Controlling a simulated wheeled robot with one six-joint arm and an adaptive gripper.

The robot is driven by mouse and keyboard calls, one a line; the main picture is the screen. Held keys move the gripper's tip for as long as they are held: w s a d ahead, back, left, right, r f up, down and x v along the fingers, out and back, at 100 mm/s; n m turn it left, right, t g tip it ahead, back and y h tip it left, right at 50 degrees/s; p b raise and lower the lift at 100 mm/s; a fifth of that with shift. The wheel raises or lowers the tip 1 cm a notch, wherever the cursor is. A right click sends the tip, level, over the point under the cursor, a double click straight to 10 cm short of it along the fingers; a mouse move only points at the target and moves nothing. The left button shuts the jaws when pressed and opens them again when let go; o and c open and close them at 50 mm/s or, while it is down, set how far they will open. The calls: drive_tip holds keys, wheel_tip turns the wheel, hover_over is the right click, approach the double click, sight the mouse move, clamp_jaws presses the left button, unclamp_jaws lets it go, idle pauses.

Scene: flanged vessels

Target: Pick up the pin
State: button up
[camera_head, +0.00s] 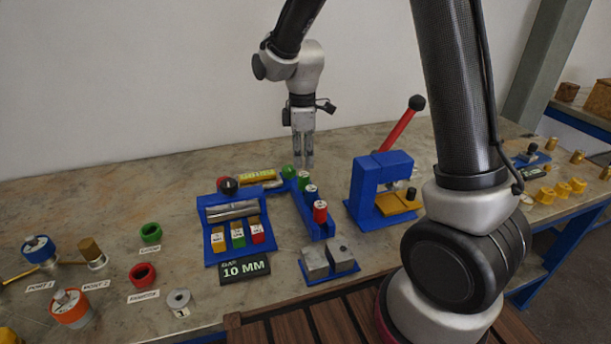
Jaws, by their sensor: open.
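My gripper (303,163) points straight down, open and empty, above the far end of a blue rack (325,230). The fingertips appear above and behind this row; the exact gap cannot be told. I cannot tell for certain which piece is the pin; no piece carries a readable pin label.
A blue fixture (211,208) with coloured blocks and a 10 MM sign (245,270) stands left of the rack. A blue press (368,180) with a red lever stands right. Grey blocks (315,262) lie in front. Rings and vessels fill the left; the table's back left is clear.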

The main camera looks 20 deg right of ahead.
sight(304, 174)
drive_tip(key=shift+f+n, duration=0.1)
drive_tip(key=shift+n, duration=0.5)
drive_tip(key=f, duration=0.7)
drive_tip(key=shift+s+d+f, duration=0.1)
drive_tip(key=shift+s+f, duration=0.1)
drive_tip(key=shift+f, duration=0.1)
drive_tip(key=c, duration=0.9)
